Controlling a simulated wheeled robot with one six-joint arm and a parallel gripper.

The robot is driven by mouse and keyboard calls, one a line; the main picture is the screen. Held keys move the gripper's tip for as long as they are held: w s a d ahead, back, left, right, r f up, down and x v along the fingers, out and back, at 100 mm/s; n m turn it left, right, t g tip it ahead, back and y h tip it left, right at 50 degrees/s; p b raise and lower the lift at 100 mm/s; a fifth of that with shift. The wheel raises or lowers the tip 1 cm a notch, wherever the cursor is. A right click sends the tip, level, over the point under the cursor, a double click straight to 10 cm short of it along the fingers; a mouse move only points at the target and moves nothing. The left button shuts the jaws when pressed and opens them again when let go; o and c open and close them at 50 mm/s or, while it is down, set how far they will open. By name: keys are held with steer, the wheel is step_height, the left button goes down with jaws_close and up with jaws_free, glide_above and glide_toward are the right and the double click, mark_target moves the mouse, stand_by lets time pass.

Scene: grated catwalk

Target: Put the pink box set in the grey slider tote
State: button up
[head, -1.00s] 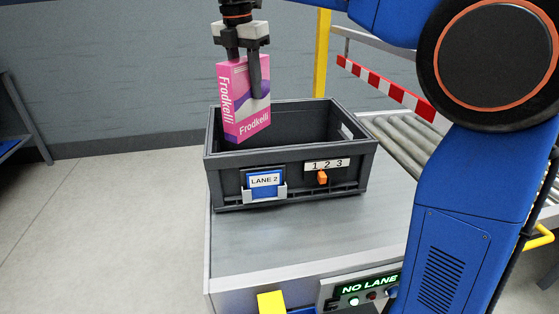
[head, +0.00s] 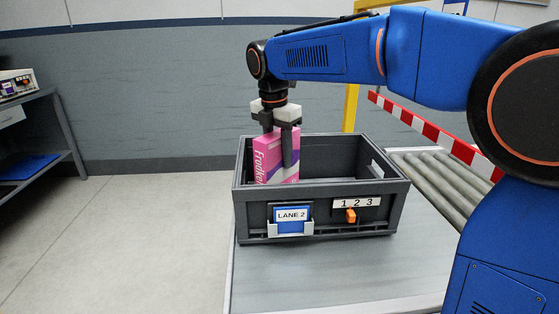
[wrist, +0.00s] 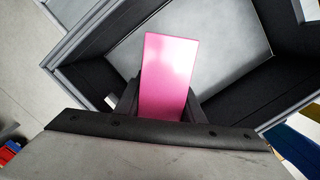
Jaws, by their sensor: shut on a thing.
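The pink box (head: 268,158) with "Frodkelli" lettering is upright in my gripper (head: 281,160), its lower part hidden behind the front wall of the grey tote. The grey slider tote (head: 330,222) stands on a grey surface, with a blue "LANE 2" card and an orange slider beside a "1 2 3" label on its front. In the wrist view the pink box (wrist: 167,75) shows between the fingers (wrist: 160,98), above the tote's bare floor. My gripper is shut on the box. I cannot tell whether the box touches the tote floor.
A roller conveyor (head: 425,180) lies right of the tote, with a red and white striped rail (head: 430,130) and a yellow post (head: 350,108) behind. A grey shelf bench (head: 45,140) stands at the far left. The surface in front of the tote is clear.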

steer(key=shift+f, duration=0.95)
steer(key=o, duration=1.4)
steer(key=shift+c, duration=0.2)
steer(key=r, duration=0.8)
steer(key=s+a+r, duration=0.1)
steer(key=r, duration=0.3)
steer(key=shift+r, duration=0.1)
